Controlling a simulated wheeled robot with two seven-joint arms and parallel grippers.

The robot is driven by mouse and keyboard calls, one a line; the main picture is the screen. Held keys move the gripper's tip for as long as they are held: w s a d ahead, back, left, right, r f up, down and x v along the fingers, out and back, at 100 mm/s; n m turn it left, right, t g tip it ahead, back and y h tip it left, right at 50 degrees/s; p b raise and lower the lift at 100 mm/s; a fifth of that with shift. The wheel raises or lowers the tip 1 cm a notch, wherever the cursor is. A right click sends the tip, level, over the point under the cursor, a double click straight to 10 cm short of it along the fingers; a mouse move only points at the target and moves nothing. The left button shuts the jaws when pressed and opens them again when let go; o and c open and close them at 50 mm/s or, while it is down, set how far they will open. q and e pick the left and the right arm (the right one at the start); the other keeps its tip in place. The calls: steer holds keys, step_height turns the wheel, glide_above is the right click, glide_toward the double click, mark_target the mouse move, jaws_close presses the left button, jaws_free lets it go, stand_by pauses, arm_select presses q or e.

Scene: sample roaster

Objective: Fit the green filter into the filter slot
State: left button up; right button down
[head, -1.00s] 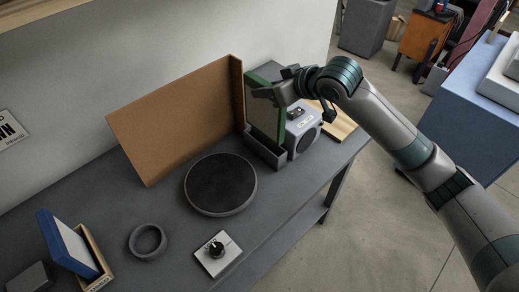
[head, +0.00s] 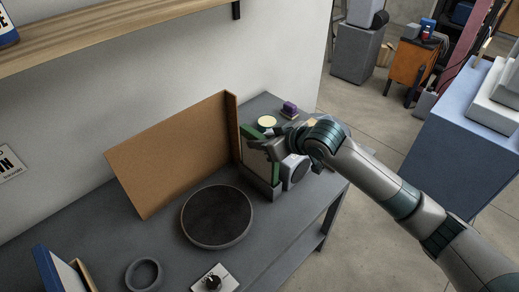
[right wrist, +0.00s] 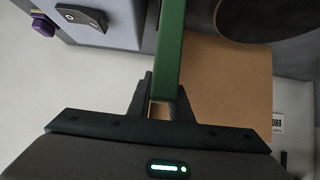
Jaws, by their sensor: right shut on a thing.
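The green filter (head: 247,131) stands upright beside the brown board, its pale face partly showing. Its lower end is in or just behind the grey slot holder (head: 263,185); the seating depth is hidden. My right gripper (head: 273,147) is shut on the filter's upper edge. In the right wrist view, the filter's green edge (right wrist: 170,45) runs between the two fingers of the right gripper (right wrist: 163,98). The slot opening is hidden there. My left gripper is not in view.
The brown board (head: 175,155) stands left of the filter. A grey-white box with a round front (head: 295,172) is close at the right. A dark round plate (head: 217,216), a grey ring (head: 143,274) and a knob panel (head: 214,282) lie in front. A purple item (head: 289,109) is behind.

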step_height(320, 180, down, 4)
steer(key=shift+r+p, duration=0.15)
steer(key=shift+p, duration=0.45)
steer(key=c, duration=1.6)
jaws_free()
steer(key=b+v, duration=0.3)
steer(key=v, duration=0.9)
steer(key=shift+r, duration=0.15)
